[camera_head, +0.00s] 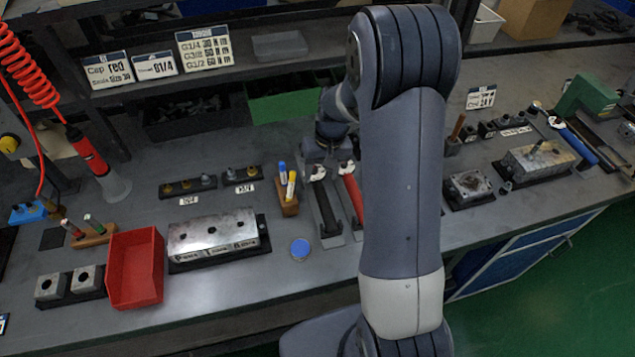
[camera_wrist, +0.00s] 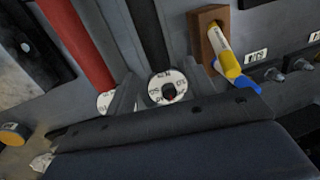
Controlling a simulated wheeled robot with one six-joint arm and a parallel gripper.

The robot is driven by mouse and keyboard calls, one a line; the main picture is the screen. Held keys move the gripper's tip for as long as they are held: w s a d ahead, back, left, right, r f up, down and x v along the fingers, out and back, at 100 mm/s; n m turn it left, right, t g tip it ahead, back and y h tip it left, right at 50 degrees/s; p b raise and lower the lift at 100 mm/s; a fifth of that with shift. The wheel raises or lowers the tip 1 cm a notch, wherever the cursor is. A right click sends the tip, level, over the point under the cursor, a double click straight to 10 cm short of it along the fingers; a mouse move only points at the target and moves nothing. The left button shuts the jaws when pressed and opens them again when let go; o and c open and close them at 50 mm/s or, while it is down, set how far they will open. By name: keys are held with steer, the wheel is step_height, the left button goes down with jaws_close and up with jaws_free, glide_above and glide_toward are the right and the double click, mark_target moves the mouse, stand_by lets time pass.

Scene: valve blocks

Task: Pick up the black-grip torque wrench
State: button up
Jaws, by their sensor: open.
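The black-grip torque wrench (camera_head: 325,203) lies on the bench in a grey holder, its round white-faced head toward the back. In the wrist view its black handle (camera_wrist: 149,35) runs up from the white dial head (camera_wrist: 167,88). My gripper (camera_head: 328,157) is over the head end of the wrenches, partly hidden by my arm. In the wrist view my gripper (camera_wrist: 164,92) is open, with a grey finger on each side of the black wrench's head. Whether the fingers touch it cannot be told. A red-grip wrench (camera_head: 353,193) lies close beside it on the right; its handle also shows in the wrist view (camera_wrist: 78,40).
A wooden block with blue and yellow markers (camera_head: 288,208) stands just left of the black wrench. A shelf with signs runs along the back.

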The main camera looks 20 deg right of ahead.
mark_target(319, 184)
steer(key=shift+s+a+f+p, duration=0.1)
steer(key=shift+f+p, duration=0.15)
steer(key=shift+f, duration=0.7)
steer(key=shift+w+a+f+p, duration=0.15)
steer(key=shift+f+p, duration=0.1)
steer(key=shift+f, duration=0.75)
steer(key=shift+s+a+f+p, duration=0.15)
steer(key=shift+f+p, duration=0.1)
steer(key=shift+f, duration=0.7)
jaws_close()
